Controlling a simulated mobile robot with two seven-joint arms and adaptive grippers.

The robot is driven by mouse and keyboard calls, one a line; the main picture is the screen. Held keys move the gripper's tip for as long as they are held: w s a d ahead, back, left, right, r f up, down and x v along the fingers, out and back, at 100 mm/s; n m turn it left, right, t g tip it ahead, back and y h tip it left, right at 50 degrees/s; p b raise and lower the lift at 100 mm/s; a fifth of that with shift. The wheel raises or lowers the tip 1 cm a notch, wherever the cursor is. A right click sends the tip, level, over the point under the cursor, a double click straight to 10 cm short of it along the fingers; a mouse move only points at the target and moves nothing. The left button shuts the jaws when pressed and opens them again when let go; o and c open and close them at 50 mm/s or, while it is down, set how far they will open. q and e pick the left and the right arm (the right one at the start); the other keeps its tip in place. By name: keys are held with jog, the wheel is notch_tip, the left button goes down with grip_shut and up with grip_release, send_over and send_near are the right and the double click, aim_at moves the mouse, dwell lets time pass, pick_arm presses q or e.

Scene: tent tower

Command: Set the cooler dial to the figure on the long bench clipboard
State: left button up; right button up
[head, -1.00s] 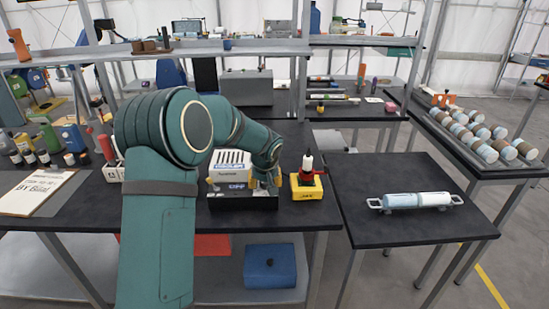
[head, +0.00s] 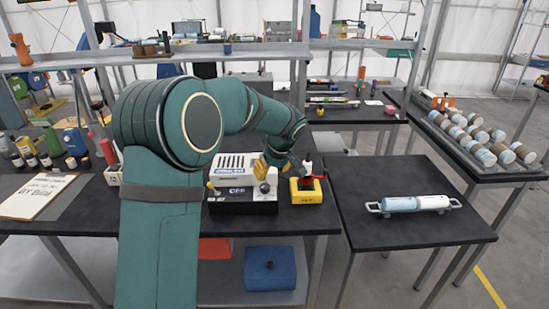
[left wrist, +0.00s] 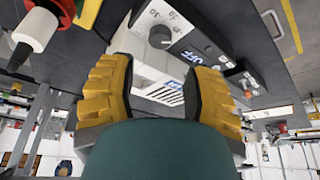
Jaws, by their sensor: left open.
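The cooler (head: 232,168) is a white box with a slotted front on a black base, standing on the long bench. Its lit display (left wrist: 196,58) appears to read OFF. In the head view the left gripper (head: 273,168) is over the cooler's right end. The clipboard (head: 38,195) lies at the bench's left; its handwriting is too small to read surely. My right gripper is not in view.
A yellow box with a red and white top (head: 306,188) stands close to the right of the cooler. Bottles (head: 50,137) crowd the bench's left back. A side table (head: 400,175) holds a pale blue and white cylinder (head: 415,203). A shelf (head: 180,52) runs above the bench.

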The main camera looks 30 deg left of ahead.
aim_at(264, 186)
pick_arm(q)
jog(key=shift+p+v, duration=0.3)
jog(key=shift+v, duration=2.1)
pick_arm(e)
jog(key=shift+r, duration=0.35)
pick_arm(q)
jog(key=shift+o, duration=1.4)
jog(key=s+a+m+t+h+b, duration=0.2)
jog(key=s+a+m+h, duration=0.1)
jog(key=m, duration=0.6)
jog(key=x, duration=0.4)
jog(key=b+x, duration=0.1)
jog(key=x, duration=0.4)
jog(key=b+x, duration=0.1)
jog(key=x, duration=0.4)
jog(key=shift+w+a+r, duration=0.1)
jog(key=shift+w+a, duration=0.05)
jog(key=shift+a, duration=0.2)
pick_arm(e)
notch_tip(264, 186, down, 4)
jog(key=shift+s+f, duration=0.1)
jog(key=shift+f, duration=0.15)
pick_arm(q)
jog(key=shift+b, duration=0.3)
grip_shut()
